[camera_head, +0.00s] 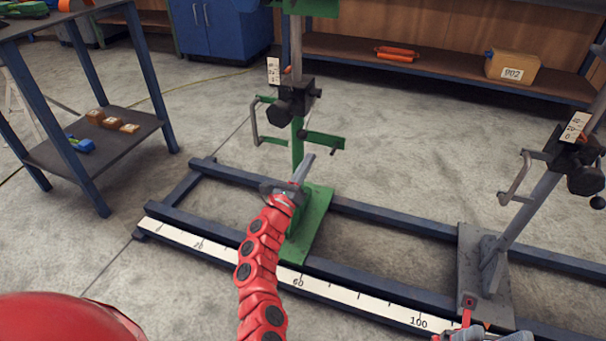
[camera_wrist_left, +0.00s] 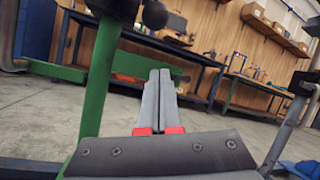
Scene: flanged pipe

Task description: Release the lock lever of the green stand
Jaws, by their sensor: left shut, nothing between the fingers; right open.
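The green stand (camera_head: 312,215) stands on the dark rail frame, with a green base plate and upright post. Its post also shows at the left in the left wrist view (camera_wrist_left: 98,90). A black clamp block with a knob (camera_head: 290,112) sits high on the post, with a grey crank handle (camera_head: 257,125) to its left. I cannot tell which part is the lock lever; my arm hides part of the base. My left gripper (camera_head: 307,162) is shut and empty, in front of the post and below the clamp; its closed fingers show in the wrist view (camera_wrist_left: 160,85). My right gripper (camera_head: 474,326) is open at the bottom edge, near the grey stand's base.
A grey stand (camera_head: 520,220) stands on the same rails (camera_head: 380,212) at right. A white scale (camera_head: 345,296) runs along the front rail. A shelved table (camera_head: 100,140) is at left, and a bench with an orange tool (camera_head: 397,54) and a box (camera_head: 512,68) behind. Floor between is clear.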

